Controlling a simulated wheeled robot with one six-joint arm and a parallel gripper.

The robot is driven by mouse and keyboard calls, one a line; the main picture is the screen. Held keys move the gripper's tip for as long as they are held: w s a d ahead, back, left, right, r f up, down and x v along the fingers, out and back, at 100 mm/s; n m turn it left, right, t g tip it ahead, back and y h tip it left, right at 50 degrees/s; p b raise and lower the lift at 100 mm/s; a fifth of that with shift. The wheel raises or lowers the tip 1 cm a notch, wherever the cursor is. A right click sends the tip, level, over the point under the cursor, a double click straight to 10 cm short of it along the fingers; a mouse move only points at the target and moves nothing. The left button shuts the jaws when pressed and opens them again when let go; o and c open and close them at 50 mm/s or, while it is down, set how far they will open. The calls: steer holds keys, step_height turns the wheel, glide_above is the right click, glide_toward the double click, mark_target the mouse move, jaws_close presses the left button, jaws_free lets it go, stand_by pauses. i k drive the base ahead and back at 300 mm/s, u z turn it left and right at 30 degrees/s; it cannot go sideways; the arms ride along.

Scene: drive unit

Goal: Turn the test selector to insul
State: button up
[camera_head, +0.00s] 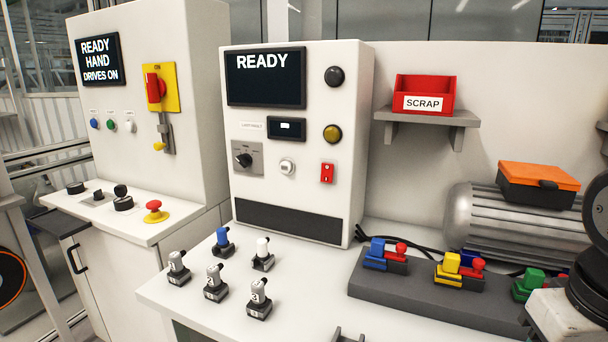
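The test selector (244,160) is a black rotary knob on a grey plate, low on the left of the white test cabinet's front. Small labels sit around the top of the knob, too small to read, so I cannot tell which position it points to. The display (265,77) above it reads READY.
Several small clamp-like connectors (215,283) stand on the bench before the cabinet. A grey block (430,298) with coloured connectors and a motor (480,220) are at right. A red SCRAP bin (425,95) sits on a shelf. Left is a drive cabinet (150,60).

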mark_target(245, 160)
steer(key=u, duration=2.1)
steer(key=i, duration=1.7)
steer(key=z, duration=2.9)
